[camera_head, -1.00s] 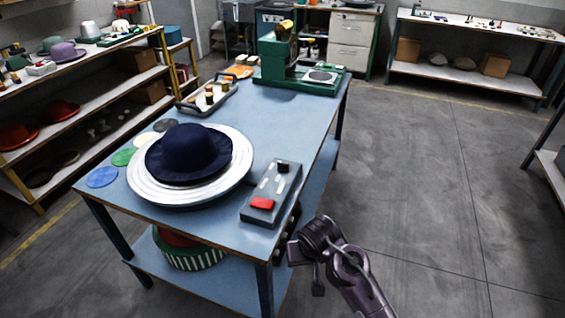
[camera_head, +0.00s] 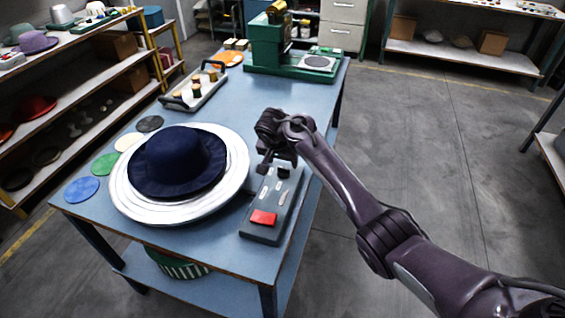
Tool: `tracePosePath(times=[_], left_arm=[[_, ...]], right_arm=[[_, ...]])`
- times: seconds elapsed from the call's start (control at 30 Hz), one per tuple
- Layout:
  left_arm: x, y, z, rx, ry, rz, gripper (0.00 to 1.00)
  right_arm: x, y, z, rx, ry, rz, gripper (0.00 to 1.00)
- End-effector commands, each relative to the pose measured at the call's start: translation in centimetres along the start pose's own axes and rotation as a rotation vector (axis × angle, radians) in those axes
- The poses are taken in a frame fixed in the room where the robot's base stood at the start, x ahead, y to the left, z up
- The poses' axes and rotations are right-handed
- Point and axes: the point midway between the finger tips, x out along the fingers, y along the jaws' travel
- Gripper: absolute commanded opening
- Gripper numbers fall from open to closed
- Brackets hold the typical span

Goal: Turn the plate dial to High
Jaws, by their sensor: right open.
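A grey control box (camera_head: 259,228) lies on the blue table to the right of the round plate. It has a red switch (camera_head: 263,217), light markings and a small dark knob (camera_head: 284,172) at its far end, which looks like the plate dial. My right gripper (camera_head: 275,165) is open, pointing down at the far end of the box, close to the knob. Whether it touches the knob I cannot tell. The dial's setting is too small to read. The white ringed plate (camera_head: 232,187) carries a navy hat (camera_head: 178,158). My left gripper is not in view.
The blue table (camera_head: 190,240) also holds a tray with spools (camera_head: 198,92), a green press (camera_head: 270,45) at the far end and several coloured discs (camera_head: 105,164) at the left. Shelves stand on the left. The floor on the right is clear.

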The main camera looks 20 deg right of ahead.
Motion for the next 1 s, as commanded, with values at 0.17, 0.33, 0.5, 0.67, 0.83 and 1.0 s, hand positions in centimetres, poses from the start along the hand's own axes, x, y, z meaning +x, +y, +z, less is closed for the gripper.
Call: tracePosePath(times=[0.17,0.33,0.5,0.67,0.83,1.0], left_arm=[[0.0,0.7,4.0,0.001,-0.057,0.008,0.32],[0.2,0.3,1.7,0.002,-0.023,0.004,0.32],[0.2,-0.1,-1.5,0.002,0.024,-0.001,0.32],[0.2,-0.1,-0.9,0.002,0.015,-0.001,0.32],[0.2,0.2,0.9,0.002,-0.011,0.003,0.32],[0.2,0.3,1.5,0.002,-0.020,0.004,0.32]], right_arm=[[2.8,0.0,0.0,0.000,0.000,0.002,0.58],[4.2,0.0,0.0,0.000,0.001,0.000,0.58],[4.5,0.0,0.0,0.001,0.001,-0.001,0.58],[4.5,0.0,0.0,0.001,0.000,-0.001,0.58],[4.5,0.0,0.0,0.000,0.000,-0.001,0.36],[4.5,0.0,0.0,0.000,0.000,-0.001,0.14]])
